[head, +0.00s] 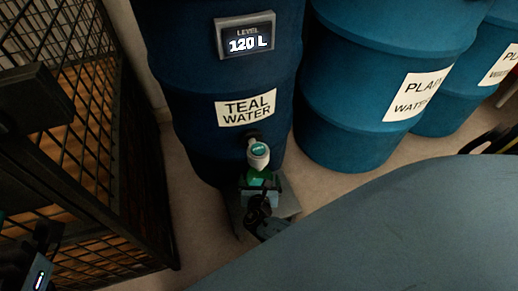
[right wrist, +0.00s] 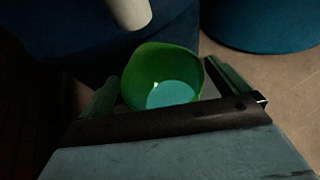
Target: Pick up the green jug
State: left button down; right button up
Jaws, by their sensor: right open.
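The green jug (head: 262,179) stands under the tap (head: 258,154) of the teal water barrel (head: 190,60). In the right wrist view the jug (right wrist: 185,62) is seen from above, with teal liquid inside it. My right gripper (head: 259,188) is at the jug, partly covering it in the head view. In the right wrist view its open fingers (right wrist: 168,88) lie on either side of the jug, not closed on it. My left gripper (head: 38,268) is a dark shape at the lower left edge, and its jaws cannot be made out.
The barrel carries a level display (head: 245,36) reading 120 L. Blue plain water barrels (head: 350,120) stand to the right. A black wire cage (head: 75,130) stands at the left. A grey stand (head: 286,202) is under the jug. Bare floor (head: 310,185) shows between.

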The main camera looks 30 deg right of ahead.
jog(key=shift+r, duration=0.1)
jog(key=c, duration=1.7)
jog(key=shift+r, duration=0.1)
